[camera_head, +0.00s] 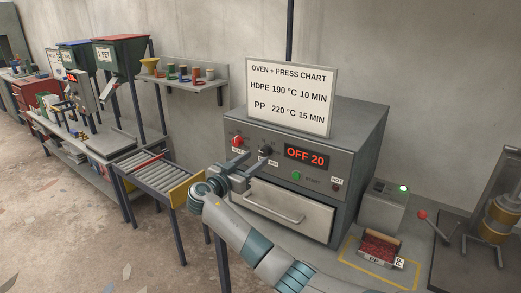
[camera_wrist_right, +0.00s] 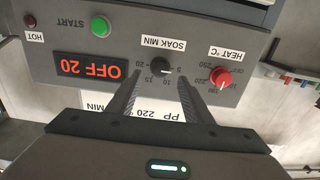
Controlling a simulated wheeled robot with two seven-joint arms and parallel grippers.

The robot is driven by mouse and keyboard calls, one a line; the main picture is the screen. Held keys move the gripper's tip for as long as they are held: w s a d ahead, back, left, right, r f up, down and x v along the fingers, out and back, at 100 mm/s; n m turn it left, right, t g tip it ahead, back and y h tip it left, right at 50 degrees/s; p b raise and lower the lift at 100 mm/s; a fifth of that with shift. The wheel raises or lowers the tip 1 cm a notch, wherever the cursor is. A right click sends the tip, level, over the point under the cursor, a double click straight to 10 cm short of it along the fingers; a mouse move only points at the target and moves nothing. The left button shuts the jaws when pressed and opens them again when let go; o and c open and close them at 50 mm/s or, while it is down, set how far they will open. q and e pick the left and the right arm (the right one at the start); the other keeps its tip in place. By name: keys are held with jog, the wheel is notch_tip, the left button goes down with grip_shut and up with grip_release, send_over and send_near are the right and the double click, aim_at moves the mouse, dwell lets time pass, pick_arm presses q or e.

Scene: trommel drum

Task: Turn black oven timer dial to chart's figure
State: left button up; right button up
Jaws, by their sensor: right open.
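The grey oven (camera_head: 358,141) has a black timer dial (camera_head: 265,150) on its front. In the right wrist view, upside down, the black dial (camera_wrist_right: 157,68) sits under the label SOAK MIN, its white mark pointing toward the 5 side. The chart (camera_head: 291,97) on top reads HDPE 190 °C 10 MIN and PP 220 °C 15 MIN. The display (camera_head: 306,157) reads OFF 20. My right gripper (camera_head: 259,161) is open before the dial, its fingers on either side in the wrist view; contact cannot be told. My left gripper is out of view.
A red heat dial (camera_head: 238,142) sits beside the black one, and a green START button (camera_head: 297,175) lies below the display. The oven drawer handle (camera_head: 274,207) juts out below. A tray of red pellets (camera_head: 380,248) stands right of the oven; a roller conveyor (camera_head: 160,174) stands left.

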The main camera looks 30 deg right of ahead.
aim_at(264, 153)
jog(key=shift+p+x, duration=0.75)
jog(key=shift+x, duration=1.6)
jog(key=shift+c, duration=0.7)
jog(key=c, duration=0.9)
